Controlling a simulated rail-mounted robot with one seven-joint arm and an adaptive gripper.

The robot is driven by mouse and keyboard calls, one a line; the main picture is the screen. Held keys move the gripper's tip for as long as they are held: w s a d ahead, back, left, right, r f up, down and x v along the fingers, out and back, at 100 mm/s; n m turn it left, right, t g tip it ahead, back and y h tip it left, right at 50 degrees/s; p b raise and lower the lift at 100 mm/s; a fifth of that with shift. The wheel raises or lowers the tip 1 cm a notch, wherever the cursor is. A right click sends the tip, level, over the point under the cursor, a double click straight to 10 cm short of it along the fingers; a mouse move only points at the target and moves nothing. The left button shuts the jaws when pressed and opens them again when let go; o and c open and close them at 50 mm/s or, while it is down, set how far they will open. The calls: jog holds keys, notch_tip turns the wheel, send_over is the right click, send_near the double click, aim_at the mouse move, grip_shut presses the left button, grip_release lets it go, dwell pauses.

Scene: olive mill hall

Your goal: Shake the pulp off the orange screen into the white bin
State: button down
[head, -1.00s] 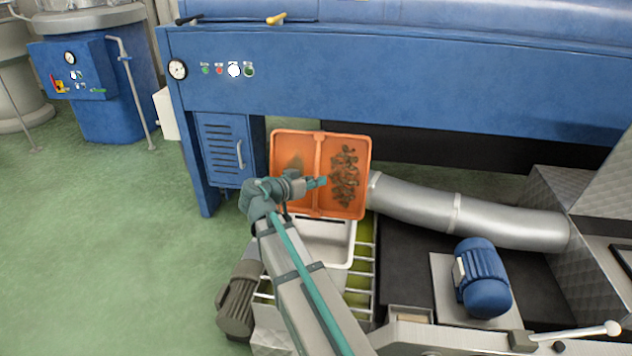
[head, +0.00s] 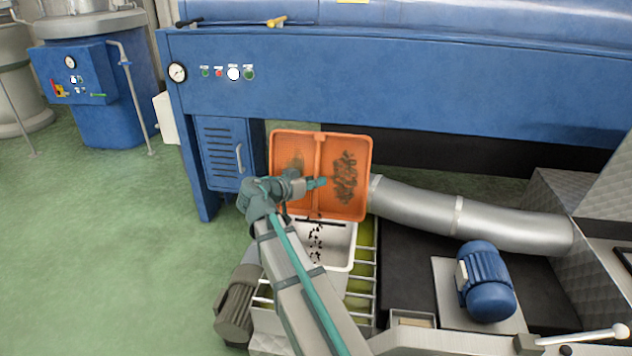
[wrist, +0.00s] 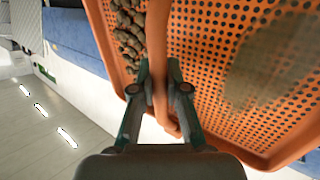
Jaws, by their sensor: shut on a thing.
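The orange screen (head: 345,205) is held up and tilted above the white bin (head: 343,245). My gripper (head: 316,183) is shut on the screen's central bar, which also shows between my fingers in the wrist view (wrist: 159,75). Dark pulp clumps (head: 316,240) show over the bin's opening; I cannot tell whether they are falling or lying inside. A dark smear (head: 343,178) marks the screen's right panel. In the wrist view, brown lumps of pulp (wrist: 128,35) show along one panel and a brownish stain on the other. My arm hides the bin's left part.
A blue machine (head: 400,90) with a gauge and buttons stands behind. A silver pipe (head: 430,205) runs close to the screen's right side. Metal rails (head: 362,285) lie beside the bin, and a blue motor (head: 484,285) stands at right. Green floor is open at left.

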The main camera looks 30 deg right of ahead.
aim_at(316, 172)
notch_tip(316, 172, up, 5)
jog(key=shift+r+p, duration=0.15)
jog(key=shift+p, duration=0.75)
notch_tip(316, 172, down, 6)
jog(key=b, duration=0.4)
jog(key=shift+r+b, duration=0.15)
jog(key=shift+b, duration=0.15)
jog(key=shift+r, duration=0.1)
notch_tip(316, 172, up, 6)
jog(key=p, duration=0.2)
jog(key=shift+f+p, duration=0.2)
jog(key=shift+p, duration=0.2)
notch_tip(316, 172, down, 6)
jog(key=b, duration=0.4)
jog(key=shift+r, duration=0.15)
notch_tip(316, 172, up, 6)
jog(key=shift+f+p, duration=0.25)
jog(key=shift+p, duration=0.85)
notch_tip(316, 172, down, 6)
jog(key=b, duration=0.4)
jog(key=shift+r, duration=0.3)
